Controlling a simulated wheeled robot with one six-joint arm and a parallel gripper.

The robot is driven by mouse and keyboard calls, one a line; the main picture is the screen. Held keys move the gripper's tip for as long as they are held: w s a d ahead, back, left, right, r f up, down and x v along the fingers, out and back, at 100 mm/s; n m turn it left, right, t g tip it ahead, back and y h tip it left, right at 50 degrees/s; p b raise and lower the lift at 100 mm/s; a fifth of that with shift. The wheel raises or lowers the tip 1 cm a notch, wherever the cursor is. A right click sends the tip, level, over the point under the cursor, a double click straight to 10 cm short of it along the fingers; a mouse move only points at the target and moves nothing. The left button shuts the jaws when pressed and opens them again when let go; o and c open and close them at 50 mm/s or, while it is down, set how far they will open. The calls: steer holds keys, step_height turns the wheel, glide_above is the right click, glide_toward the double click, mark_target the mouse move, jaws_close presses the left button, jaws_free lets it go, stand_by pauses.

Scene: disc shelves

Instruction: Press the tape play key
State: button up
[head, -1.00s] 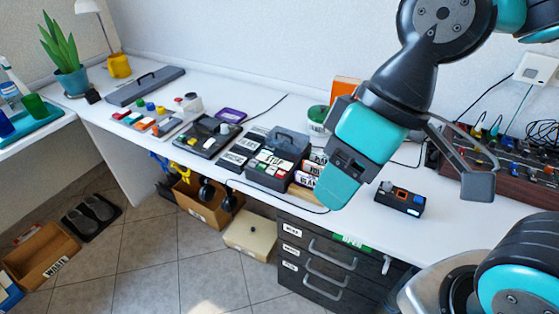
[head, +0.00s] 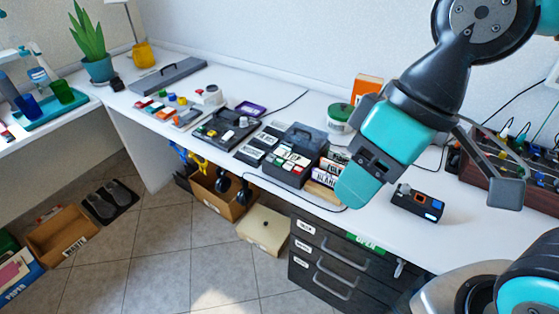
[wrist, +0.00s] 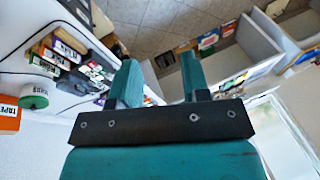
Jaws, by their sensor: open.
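The tape player (head: 307,141) is a dark box with a carry handle on the long white table, at the middle of the head view. White, red and green keys (head: 290,159) line its near side; one label seems to read STOP, and the play key's label is too small to read. It also shows in the wrist view (wrist: 92,72), tilted, left of the fingers. My gripper (head: 358,180) hangs over the table to the right of the tape player, apart from it. In the wrist view its two teal fingers (wrist: 160,82) stand apart with nothing between them.
Labelled tapes (head: 333,165) lie right beside the player, near my gripper. A green-lidded tub (head: 340,118) and an orange box (head: 367,86) stand behind. A small black device (head: 417,203) lies to the right. Black drawers (head: 335,262) sit under the table edge.

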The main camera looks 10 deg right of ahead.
jaws_close()
stand_by(1.6)
